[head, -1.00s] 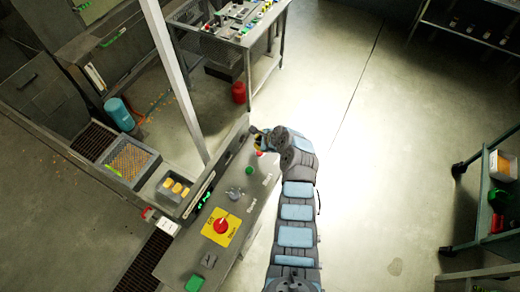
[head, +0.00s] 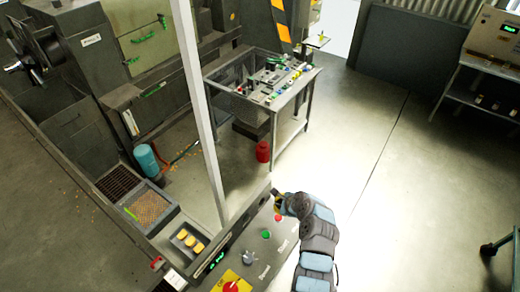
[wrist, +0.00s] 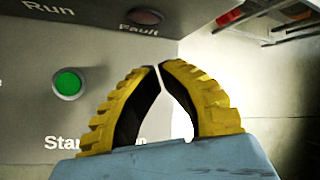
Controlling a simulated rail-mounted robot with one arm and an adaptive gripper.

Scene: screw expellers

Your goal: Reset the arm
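My arm (head: 318,240) reaches up from the bottom of the head view, bent at its far end. My gripper (head: 278,199) is at the far end of the grey control panel (head: 262,262), by the red button (head: 277,217). In the wrist view its two yellow ribbed fingers (wrist: 160,68) curve together, with the tips almost touching. Nothing shows between them. The panel's green button (wrist: 67,83) is left of the fingers and the dark red "Fault" lamp (wrist: 145,17) is beyond them, both apart from the fingers.
The panel also carries a dark knob (head: 248,258) and a red emergency button (head: 231,286) on yellow. A white post (head: 200,110) rises left of the panel. A table of controls (head: 275,95) and a red canister (head: 263,151) stand beyond. The floor at right is open.

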